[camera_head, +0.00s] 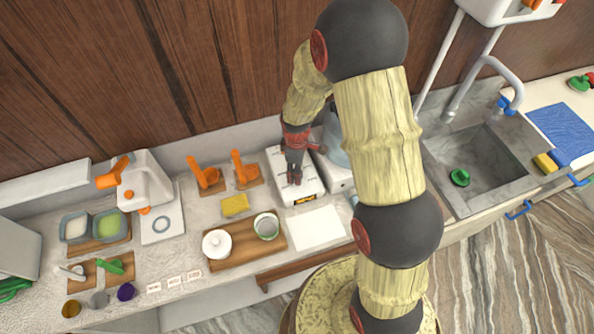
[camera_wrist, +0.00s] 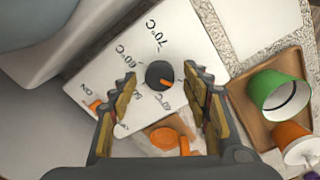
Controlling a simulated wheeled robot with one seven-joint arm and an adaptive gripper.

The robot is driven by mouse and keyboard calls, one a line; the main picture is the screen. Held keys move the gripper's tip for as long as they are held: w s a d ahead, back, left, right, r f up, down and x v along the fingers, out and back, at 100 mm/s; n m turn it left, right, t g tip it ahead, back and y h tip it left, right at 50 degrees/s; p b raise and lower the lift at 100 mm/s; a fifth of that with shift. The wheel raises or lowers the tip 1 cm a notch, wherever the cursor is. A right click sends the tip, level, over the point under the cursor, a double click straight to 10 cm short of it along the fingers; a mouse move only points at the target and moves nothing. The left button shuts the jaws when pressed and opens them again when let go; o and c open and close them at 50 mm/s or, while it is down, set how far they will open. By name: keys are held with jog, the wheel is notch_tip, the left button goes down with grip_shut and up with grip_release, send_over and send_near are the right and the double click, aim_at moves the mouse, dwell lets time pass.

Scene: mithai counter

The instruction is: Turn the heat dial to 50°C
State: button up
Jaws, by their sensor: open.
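The heat dial (camera_wrist: 159,74) is a round dark knob with an orange pointer mark on its lower right side, toward the 40°C label. It sits on a white panel (camera_wrist: 185,25) with printed temperature labels, including 70°C, 60°C and 40°C; the 50 label is partly readable. My gripper (camera_wrist: 166,82) is open, with one finger on each side of the dial and a gap to it in the wrist view. In the head view my gripper (camera_head: 294,177) is over the white unit (camera_head: 311,187), and the dial is hidden there.
An orange switch (camera_wrist: 95,104) is beside the ON label. A green cup (camera_wrist: 276,92) stands on a wooden tray right of the panel.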

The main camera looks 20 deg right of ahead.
jog(key=shift+f, duration=0.4)
jog(key=shift+c, duration=0.2)
jog(key=c, duration=1.1)
